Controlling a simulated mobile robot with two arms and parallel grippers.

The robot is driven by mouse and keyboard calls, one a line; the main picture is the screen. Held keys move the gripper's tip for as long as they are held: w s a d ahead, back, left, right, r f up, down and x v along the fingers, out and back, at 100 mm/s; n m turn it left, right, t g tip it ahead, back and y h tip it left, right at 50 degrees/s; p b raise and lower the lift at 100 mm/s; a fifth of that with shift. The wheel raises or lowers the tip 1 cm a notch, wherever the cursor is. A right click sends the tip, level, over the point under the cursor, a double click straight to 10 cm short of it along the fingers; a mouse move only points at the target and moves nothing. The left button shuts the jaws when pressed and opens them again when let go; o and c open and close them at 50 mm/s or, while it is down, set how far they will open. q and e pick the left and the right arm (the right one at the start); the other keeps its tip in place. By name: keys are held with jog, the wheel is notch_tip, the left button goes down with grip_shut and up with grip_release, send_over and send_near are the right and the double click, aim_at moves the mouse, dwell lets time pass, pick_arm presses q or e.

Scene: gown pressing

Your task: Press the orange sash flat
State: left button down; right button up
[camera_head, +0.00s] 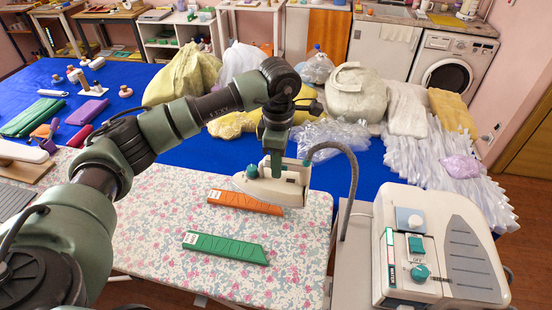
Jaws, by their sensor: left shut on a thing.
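The orange sash (240,202) lies on the floral ironing board (150,235), with a white label at its left end. My left gripper (275,165) comes down from above and is shut on the iron (285,187). A green sash (228,247) with a white label lies nearer me on the same board. My right gripper does not show.
A grey hose (352,170) runs from the iron to the steam station (440,245) at the right. A blue table (140,75) behind holds bags, clear plastic and folded cloths. Several small items lie at the left. The board's front left is clear.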

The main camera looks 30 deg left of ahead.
pick_arm(q)
jog(key=shift+b, duration=0.4)
notch_tip(320, 180, down, 6)
jog(key=b, duration=0.4)
jog(key=shift+r+b, duration=0.2)
jog(key=shift+b, duration=0.1)
jog(key=s+a+b, duration=0.2)
jog(key=s+a, duration=0.1)
jog(key=a, duration=1)
jog(key=shift+a+b, duration=0.2)
jog(key=shift+b, duration=0.15)
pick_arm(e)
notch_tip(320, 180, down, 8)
pick_arm(q)
jog(key=shift+s, duration=0.1)
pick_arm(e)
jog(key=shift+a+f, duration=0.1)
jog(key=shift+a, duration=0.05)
pick_arm(q)
jog(key=shift+f, duration=0.2)
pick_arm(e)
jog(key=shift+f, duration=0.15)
pick_arm(q)
jog(key=shift+f+b, duration=0.4)
jog(key=shift+b, duration=0.1)
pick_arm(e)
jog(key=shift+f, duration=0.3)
pick_arm(q)
jog(key=shift+d, duration=0.1)
